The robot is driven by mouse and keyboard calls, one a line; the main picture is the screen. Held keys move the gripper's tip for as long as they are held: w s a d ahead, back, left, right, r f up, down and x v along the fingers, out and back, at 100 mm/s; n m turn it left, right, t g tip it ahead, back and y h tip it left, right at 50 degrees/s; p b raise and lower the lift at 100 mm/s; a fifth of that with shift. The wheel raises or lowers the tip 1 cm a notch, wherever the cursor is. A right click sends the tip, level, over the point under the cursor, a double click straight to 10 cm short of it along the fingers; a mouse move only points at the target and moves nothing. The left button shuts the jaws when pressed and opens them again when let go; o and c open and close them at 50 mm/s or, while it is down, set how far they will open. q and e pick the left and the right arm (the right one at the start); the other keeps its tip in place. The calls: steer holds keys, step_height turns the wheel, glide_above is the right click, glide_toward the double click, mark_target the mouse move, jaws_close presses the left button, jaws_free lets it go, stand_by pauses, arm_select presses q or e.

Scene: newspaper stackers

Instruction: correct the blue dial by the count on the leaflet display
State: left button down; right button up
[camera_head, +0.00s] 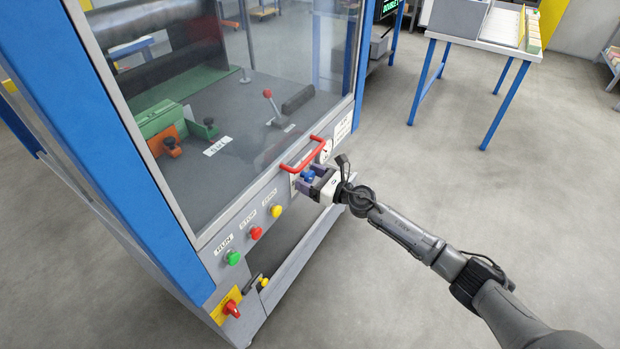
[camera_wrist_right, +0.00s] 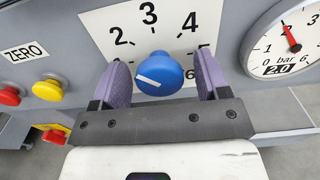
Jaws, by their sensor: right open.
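The blue dial (camera_wrist_right: 158,74) sits on a white scale plate (camera_wrist_right: 150,20) with 2, 3, 4, 5 and 6 visible; the left finger hides the scale's lower left. The dial's white mark points left. In the head view the dial (camera_head: 308,176) shows small below the red handle. My right gripper (camera_head: 314,184) is open, its purple fingers on either side of the dial. I cannot tell whether they touch it. A dark display (camera_head: 390,8) with green lettering, which seems to read DOUBLE, is cut off at the top. My left gripper is not in view.
A pressure gauge (camera_wrist_right: 286,46) is right of the dial. Yellow ZERO (camera_head: 276,211), red STOP (camera_head: 256,233) and green RUN (camera_head: 232,257) buttons line the panel. A red handle (camera_head: 303,153) juts out just above my right gripper.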

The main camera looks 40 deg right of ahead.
steer(key=c, duration=0.9)
steer(key=m+p, duration=0.2)
steer(key=shift+r+m, duration=0.25)
steer(key=shift+m, duration=0.05)
steer(key=shift+f+m+p, duration=0.1)
steer(key=shift+m+p, duration=0.2)
steer(key=shift+m, duration=0.2)
steer(key=shift+f+m, duration=0.15)
steer(key=shift+m, duration=0.35)
steer(key=o, duration=0.9)
